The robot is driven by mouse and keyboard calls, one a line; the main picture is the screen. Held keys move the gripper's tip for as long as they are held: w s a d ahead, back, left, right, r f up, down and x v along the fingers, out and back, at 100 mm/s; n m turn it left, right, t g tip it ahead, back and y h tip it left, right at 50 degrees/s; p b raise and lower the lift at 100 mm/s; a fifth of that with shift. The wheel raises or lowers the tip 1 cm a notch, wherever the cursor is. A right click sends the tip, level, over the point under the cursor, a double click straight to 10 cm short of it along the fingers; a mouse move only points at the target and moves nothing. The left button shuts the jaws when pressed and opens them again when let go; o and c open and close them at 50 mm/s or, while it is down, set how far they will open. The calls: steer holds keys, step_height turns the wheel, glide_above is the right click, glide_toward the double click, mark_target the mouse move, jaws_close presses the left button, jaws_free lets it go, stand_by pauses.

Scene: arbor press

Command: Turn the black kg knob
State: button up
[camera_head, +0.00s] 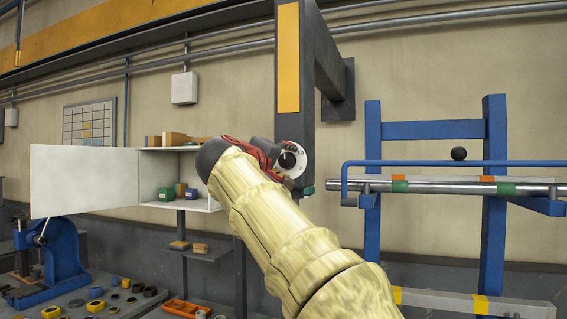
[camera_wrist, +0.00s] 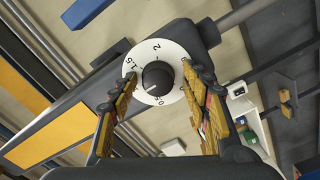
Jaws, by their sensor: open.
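The black knob (camera_wrist: 157,78) sits in the middle of a round white dial with numbers (camera_wrist: 170,52) in the wrist view. In the head view the dial (camera_head: 291,158) is on the dark post, partly hidden by my gripper. My gripper (camera_wrist: 153,80) is open, with one finger on each side of the dial's lower half. The knob lies between the fingertips in the picture, with a visible gap on both sides. In the head view my gripper (camera_head: 268,152) is beside the dial, mostly hidden behind my own arm.
A dark post with a yellow panel (camera_head: 288,58) carries the dial. An open white cabinet (camera_head: 150,178) with small boxes is to the left. A blue rack (camera_head: 493,190) with a steel bar stands right. A blue arbor press (camera_head: 62,255) stands on the bench at lower left.

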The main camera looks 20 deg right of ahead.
steer(key=v, duration=1.2)
stand_by(0.4)
